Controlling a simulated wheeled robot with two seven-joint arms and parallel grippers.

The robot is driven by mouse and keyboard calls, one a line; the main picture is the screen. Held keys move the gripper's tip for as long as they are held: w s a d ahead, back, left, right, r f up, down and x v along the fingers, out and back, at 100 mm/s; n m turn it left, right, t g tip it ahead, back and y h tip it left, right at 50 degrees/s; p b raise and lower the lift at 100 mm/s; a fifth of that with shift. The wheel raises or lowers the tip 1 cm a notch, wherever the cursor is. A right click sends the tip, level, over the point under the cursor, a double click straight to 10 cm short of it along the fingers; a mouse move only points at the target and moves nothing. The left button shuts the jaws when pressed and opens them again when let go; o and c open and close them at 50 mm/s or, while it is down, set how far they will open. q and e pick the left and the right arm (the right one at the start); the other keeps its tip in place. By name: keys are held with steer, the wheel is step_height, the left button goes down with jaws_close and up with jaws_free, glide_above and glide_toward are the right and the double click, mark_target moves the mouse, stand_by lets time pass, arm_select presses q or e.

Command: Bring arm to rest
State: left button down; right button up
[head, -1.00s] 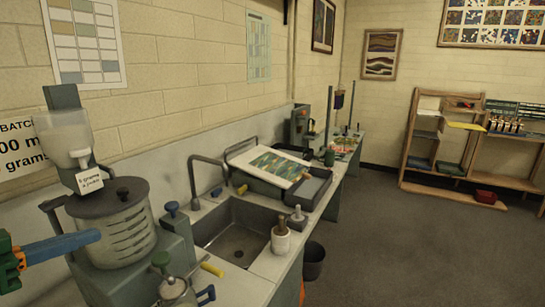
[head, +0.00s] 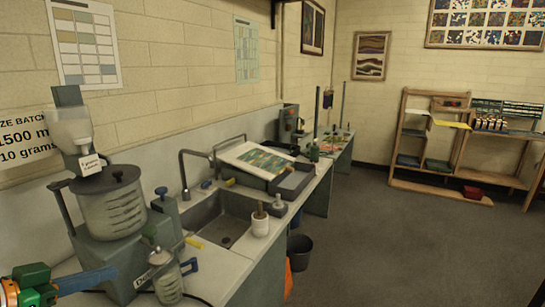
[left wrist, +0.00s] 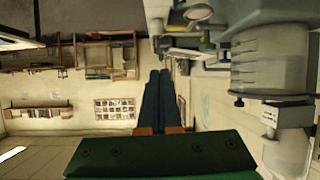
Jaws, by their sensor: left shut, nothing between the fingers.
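My left gripper (head: 112,273) shows at the lower left of the head view, with a green and orange body and blue fingers. It is shut and empty, in front of the mixing machine (head: 112,208) with its clear ribbed tank. In the left wrist view the two dark blue fingers (left wrist: 160,76) lie together with nothing between them. My right arm is not in view.
A glass jar (head: 168,282) stands on the counter near the gripper. Beyond are a sink (head: 225,240), a white pot (head: 260,224) and a dark tray (head: 292,184). A black bucket (head: 299,252) is on the floor. Open floor (head: 400,250) lies to the right.

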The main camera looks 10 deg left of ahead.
arm_select(q)
steer(key=s+d+f+g+y, duration=0.1)
steer(key=s+d+f+g, duration=0.25)
steer(key=f, duration=0.75)
steer(key=s+d+f+g+y, duration=0.1)
steer(key=s+d+f+g, duration=0.25)
steer(key=f, duration=0.75)
steer(key=s+d+f+n+g+y, duration=0.1)
steer(key=s+d+f+g+y, duration=0.1)
steer(key=s+d+f, duration=0.65)
step_height(320, 180, down, 18)
steer(key=s+d+b, duration=0.2)
steer(key=b, duration=0.3)
steer(key=s+a+f+g+b, duration=0.2)
steer(key=s+f+b, duration=0.3)
steer(key=s+f, duration=0.8)
step_height(320, 180, down, 4)
steer(key=shift+a+r, duration=0.2)
steer(key=shift+r, duration=0.05)
